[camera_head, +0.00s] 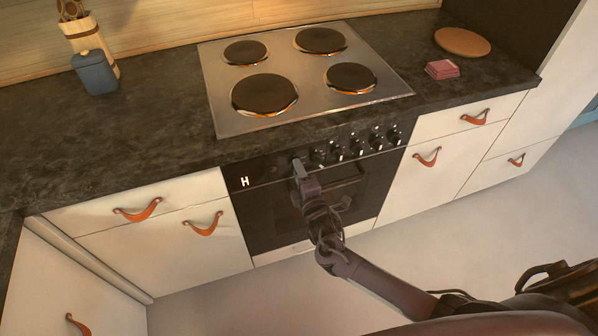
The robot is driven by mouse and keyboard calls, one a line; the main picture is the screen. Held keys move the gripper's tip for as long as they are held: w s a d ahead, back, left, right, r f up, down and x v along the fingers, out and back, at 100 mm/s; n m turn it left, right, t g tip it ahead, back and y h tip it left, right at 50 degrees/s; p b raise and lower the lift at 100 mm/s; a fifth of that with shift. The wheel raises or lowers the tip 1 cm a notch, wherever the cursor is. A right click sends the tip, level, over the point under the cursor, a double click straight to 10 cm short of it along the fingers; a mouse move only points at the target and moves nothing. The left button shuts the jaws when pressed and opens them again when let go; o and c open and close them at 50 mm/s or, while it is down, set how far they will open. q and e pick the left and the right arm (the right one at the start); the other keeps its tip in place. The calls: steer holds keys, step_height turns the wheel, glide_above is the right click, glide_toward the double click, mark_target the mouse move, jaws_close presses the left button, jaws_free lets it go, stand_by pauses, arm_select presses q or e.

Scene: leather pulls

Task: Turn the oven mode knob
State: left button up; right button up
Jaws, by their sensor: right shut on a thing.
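The black oven (370,195) is built in under the hob, with a row of several dark knobs (356,147) along the right of its control panel. My right gripper (299,169) is at the left end of this row, its fingertips against the panel. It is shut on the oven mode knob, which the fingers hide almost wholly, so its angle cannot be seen. A lit white sign like an "H" (244,182) shows at the left of the panel. My left gripper is out of view.
The steel hob (305,75) with round plates lies above the oven in the dark worktop (150,130). White drawers with leather pulls (203,225) flank the oven. A blue jar (95,72), a round board (462,41) and red coasters (442,69) stand well away. The floor in front is clear.

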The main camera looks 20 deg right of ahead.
steer(key=shift+f, duration=0.1)
stand_by(0.3)
steer(key=o, duration=0.9)
steer(key=shift+o, duration=0.2)
steer(key=shift+s, duration=0.1)
steer(key=s, duration=0.7)
steer(key=shift+s+d, duration=0.15)
steer(key=shift+s, duration=0.2)
steer(key=s+d+f+m+g, duration=0.2)
steer(key=s+f+m+g, duration=0.15)
steer(key=f, duration=0.45)
steer(key=s+d+f+m+g+h, duration=0.1)
steer(key=s+d+f+m+g, duration=0.1)
steer(key=s+f, duration=0.5)
steer(key=s+d+f+m+g, duration=0.2)
steer(key=s+f+g, duration=0.1)
steer(key=f, duration=0.7)
steer(key=s+f+m+g, duration=0.2)
steer(key=s+f, duration=0.2)
steer(key=s, duration=0.5)
steer(key=s+f+m+g, duration=0.3)
steer(key=s+f, duration=0.2)
steer(key=s, duration=0.5)
steer(key=s+f+m+g, duration=0.3)
steer(key=s+f, duration=0.1)
steer(key=s, duration=0.5)
steer(key=shift+s+a+f, duration=0.25)
steer(key=shift+s+f, duration=0.05)
steer(key=shift+f, duration=0.1)
